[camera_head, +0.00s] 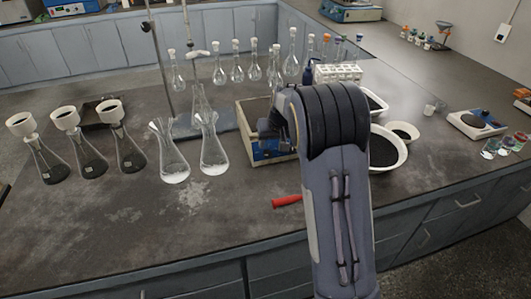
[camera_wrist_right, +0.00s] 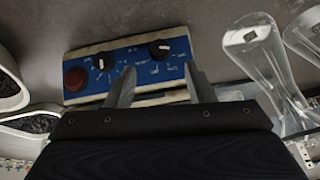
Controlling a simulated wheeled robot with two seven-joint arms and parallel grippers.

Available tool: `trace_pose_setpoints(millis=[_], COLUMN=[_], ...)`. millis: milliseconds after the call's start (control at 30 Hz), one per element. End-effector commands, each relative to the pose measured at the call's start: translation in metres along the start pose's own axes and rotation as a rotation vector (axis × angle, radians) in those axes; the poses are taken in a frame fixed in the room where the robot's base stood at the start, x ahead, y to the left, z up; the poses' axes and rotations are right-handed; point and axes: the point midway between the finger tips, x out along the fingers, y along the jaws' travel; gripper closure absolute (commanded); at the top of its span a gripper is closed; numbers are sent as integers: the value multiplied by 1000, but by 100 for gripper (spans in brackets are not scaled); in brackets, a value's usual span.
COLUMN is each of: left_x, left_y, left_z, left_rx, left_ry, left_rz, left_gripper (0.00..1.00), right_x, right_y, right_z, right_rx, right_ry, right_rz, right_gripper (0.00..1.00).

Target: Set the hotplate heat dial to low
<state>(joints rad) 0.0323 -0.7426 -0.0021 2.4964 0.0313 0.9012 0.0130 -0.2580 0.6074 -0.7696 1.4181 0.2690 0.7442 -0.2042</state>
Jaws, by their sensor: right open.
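The hotplate (camera_head: 258,108) stands on the dark bench near the middle of the head view, partly hidden by my right arm. Its blue front panel shows in the right wrist view (camera_wrist_right: 130,62), with a red button (camera_wrist_right: 76,79), a black dial with tick marks (camera_wrist_right: 103,61) and a black dial with printed words around it (camera_wrist_right: 159,48). The words are too small to read surely. My right gripper (camera_wrist_right: 161,78) is open and empty, its fingertips in front of the panel below the worded dial, seemingly apart from it. My left gripper is not in view.
Two clear flasks (camera_head: 213,155) stand just left of the hotplate. A white bowl of dark material (camera_head: 402,152) is to its right, beside my arm. A red-handled item (camera_head: 287,200) lies near the bench's front edge. The front left bench is clear.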

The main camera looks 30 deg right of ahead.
Motion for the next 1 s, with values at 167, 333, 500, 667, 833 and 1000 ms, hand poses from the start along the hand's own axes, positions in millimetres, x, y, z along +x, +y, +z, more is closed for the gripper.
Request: trace_pose_setpoints(millis=[167, 333, 500, 667, 833, 1000], left_x=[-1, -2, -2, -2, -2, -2], left_y=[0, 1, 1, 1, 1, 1], left_z=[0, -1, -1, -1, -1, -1], left_rx=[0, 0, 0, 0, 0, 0], left_ry=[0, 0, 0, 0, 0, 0], left_rz=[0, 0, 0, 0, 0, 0], left_gripper=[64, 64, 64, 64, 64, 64], right_x=[29, 54, 68, 71, 71, 71], right_y=[1, 1, 0, 0, 0, 0], right_z=[2, 2, 2, 2, 2, 2], right_rx=[1, 2, 2, 2, 2, 2], right_ry=[-7, -6, -4, -3, -3, -3], right_rz=[2, 1, -1, -1, -2, -2], right_gripper=[51, 51, 51, 51, 55, 78])
